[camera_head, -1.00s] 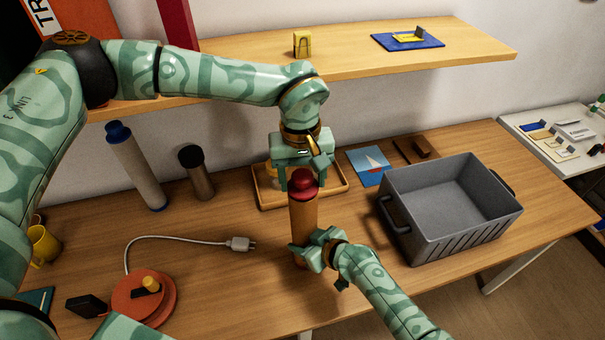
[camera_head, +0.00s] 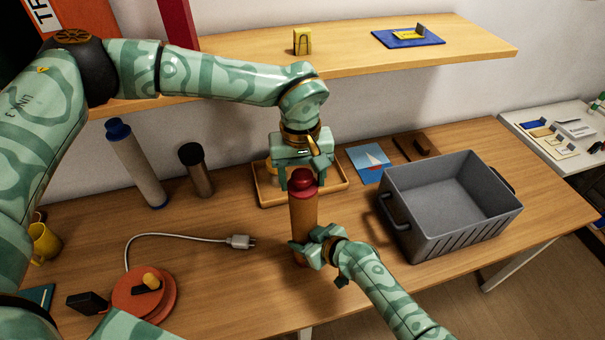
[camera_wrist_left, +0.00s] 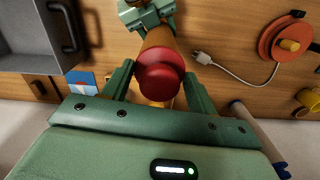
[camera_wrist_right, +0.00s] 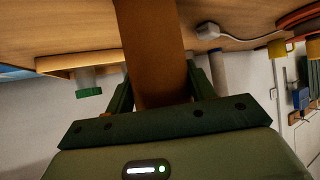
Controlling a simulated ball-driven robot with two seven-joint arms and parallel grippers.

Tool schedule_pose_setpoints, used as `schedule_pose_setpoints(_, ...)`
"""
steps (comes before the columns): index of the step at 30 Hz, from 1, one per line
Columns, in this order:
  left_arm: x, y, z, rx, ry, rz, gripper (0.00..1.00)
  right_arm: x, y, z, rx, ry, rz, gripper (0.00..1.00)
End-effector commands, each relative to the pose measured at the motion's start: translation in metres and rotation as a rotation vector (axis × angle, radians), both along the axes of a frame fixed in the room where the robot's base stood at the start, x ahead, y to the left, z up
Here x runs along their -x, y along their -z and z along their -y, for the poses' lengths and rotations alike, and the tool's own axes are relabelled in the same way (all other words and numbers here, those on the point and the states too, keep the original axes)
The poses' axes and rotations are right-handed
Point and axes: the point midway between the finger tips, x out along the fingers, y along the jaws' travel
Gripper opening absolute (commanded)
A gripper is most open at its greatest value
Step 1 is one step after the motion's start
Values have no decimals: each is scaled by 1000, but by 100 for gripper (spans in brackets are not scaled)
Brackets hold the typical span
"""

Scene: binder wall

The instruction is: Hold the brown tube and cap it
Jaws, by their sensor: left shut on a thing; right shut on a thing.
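The brown tube (camera_head: 303,218) stands upright near the middle of the table. My right gripper (camera_head: 306,250) is shut on its lower part; the tube also fills the middle of the right wrist view (camera_wrist_right: 152,50). The red cap (camera_head: 303,181) is at the tube's top end, in line with it. My left gripper (camera_head: 301,177) reaches down from above and is shut on the cap, which shows between its fingers in the left wrist view (camera_wrist_left: 160,78). Whether the cap is fully seated cannot be told; the joint is partly hidden.
A wooden tray (camera_head: 340,189) lies just behind the tube. A grey crate (camera_head: 450,228) stands to the right. A white plug and cord (camera_head: 238,241) and an orange reel (camera_head: 150,300) lie left. A wooden shelf (camera_head: 370,62) overhangs the back.

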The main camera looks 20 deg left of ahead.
Motion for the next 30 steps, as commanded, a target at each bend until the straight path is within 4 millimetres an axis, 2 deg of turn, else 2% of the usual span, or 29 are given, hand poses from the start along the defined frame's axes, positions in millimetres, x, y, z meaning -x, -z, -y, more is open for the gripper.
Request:
schedule_pose_setpoints(24, 0, 4, 0, 0, 0, 0, 37, 0, 0, 0, 0, -1, 0, 32)
schedule_pose_setpoints(25, 0, 4, 0, 0, 0, 0, 64, 0, 0, 0, 0, -1, 0, 32)
schedule_pose_setpoints(27, 0, 4, 0, 0, 0, 0, 83, 0, 0, 0, 0, -1, 0, 32)
schedule_pose_setpoints(30, 0, 4, 0, 0, 0, 0, 84, 0, 0, 0, 0, -1, 0, 32)
